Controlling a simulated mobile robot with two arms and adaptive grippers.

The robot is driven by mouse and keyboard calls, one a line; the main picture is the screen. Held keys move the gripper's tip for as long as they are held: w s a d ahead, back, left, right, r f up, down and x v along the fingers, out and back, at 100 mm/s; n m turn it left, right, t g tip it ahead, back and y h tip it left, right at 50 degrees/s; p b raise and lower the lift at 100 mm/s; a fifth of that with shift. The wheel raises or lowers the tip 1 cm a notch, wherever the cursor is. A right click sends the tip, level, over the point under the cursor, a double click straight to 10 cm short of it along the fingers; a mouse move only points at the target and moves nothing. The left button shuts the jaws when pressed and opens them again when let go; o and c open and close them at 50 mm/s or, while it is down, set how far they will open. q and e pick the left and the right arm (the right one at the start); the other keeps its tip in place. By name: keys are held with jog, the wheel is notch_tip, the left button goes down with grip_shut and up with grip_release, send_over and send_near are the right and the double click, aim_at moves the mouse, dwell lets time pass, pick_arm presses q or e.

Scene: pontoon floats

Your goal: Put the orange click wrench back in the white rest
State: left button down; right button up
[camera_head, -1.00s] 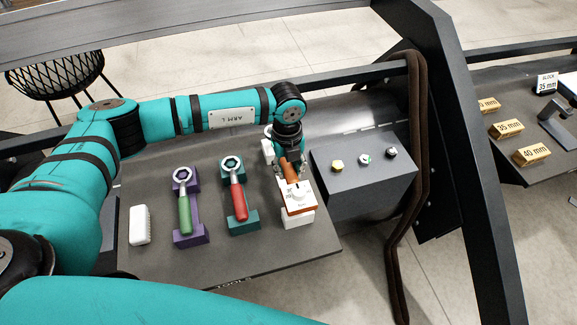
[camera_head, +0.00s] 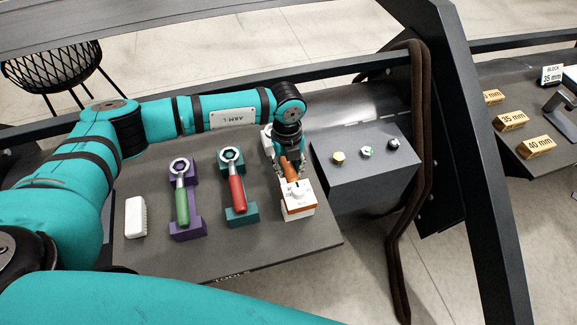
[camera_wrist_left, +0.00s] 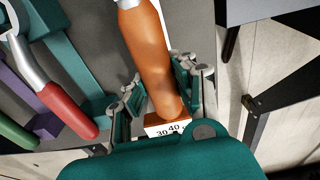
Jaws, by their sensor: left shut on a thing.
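My left gripper (camera_head: 289,172) is shut on the orange handle of the click wrench (camera_head: 291,169). In the left wrist view the two fingers (camera_wrist_left: 157,92) flank the handle (camera_wrist_left: 148,50), and an orange-edged white scale plate (camera_wrist_left: 168,128) marked 30 and 40 shows at its end. In the head view a white dial plate with orange sides sits at the wrench's near end, above the white rest's near block (camera_head: 299,214). Another white block (camera_head: 266,140) shows behind, partly hidden by my gripper. I cannot tell whether wrench and rest touch. My right gripper is not in view.
A red-handled wrench (camera_head: 237,192) lies in a teal rest, and a green-handled one (camera_head: 182,206) in a purple rest, left of my gripper. A white block (camera_head: 135,217) lies further left. A grey box with several buttons (camera_head: 362,172) stands close on the right.

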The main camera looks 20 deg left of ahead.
pick_arm(q)
jog(key=shift+f+b, duration=0.6)
jog(key=shift+f, duration=0.15)
dwell(0.4)
jog(key=c, duration=1.1)
grip_release()
jog(key=shift+o, duration=0.5)
jog(key=r, duration=1.2)
jog(key=shift+w+a, duration=0.15)
jog(key=shift+a, duration=0.05)
